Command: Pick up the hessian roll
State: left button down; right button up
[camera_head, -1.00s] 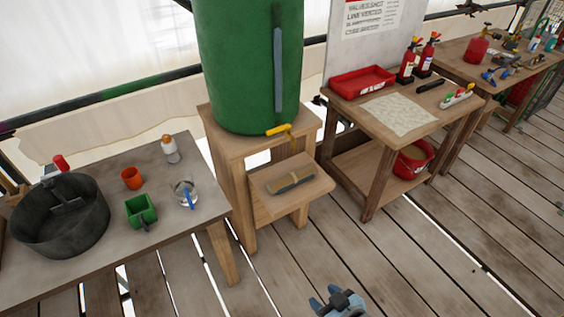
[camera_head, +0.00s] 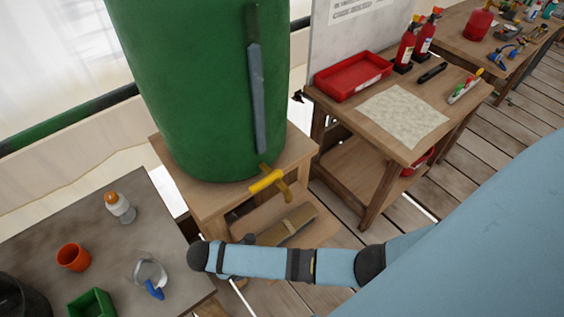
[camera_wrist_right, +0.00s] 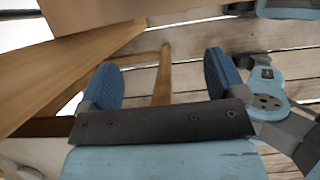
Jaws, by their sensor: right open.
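The hessian roll (camera_head: 287,225) is a tan roll with a darker strip along it. It lies on the low wooden shelf (camera_head: 325,226) in front of the green barrel, in the head view. My right arm crosses in front of the shelf and covers part of its near side. My right gripper (camera_wrist_right: 164,80) shows in the right wrist view with its two blue fingers wide apart and nothing between them. Wooden stand legs and floor planks lie beyond the fingers. The roll cannot be made out in that view. My left gripper is not in view.
The green barrel (camera_head: 190,90) with a yellow tap (camera_head: 267,180) stands just above the shelf. At left, a grey table holds an orange cup (camera_head: 73,257), a glass jug (camera_head: 150,272) and a bottle (camera_head: 119,208). A workbench with a red tray (camera_head: 353,76) stands at right.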

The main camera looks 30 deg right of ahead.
aim_at(286, 225)
jog(key=d, duration=0.3)
jog(key=d+p, duration=0.1)
jog(key=d, duration=0.1)
jog(key=shift+s+d+r, duration=0.15)
jog(key=shift+d+r, duration=0.1)
jog(key=shift+r, duration=0.05)
jog(key=d, duration=0.2)
jog(key=d+p, duration=0.1)
jog(key=d, duration=0.4)
jog(key=shift+w+d+f, duration=0.1)
jog(key=shift+w+d, duration=0.1)
jog(key=shift+w, duration=0.2)
jog(key=d, duration=0.2)
jog(key=d+p, duration=0.1)
jog(key=d, duration=0.3)
jog(key=shift+w+d+f+p, duration=0.25)
jog(key=shift+d+f+p, duration=0.1)
jog(key=shift+p, duration=0.05)
jog(key=shift+d+f, duration=0.1)
jog(key=shift+f, duration=0.2)
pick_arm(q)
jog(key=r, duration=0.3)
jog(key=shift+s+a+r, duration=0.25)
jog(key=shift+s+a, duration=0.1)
pick_arm(e)
jog(key=c, duration=1.3)
jog(key=shift+o, duration=0.2)
jog(key=shift+r, duration=0.1)
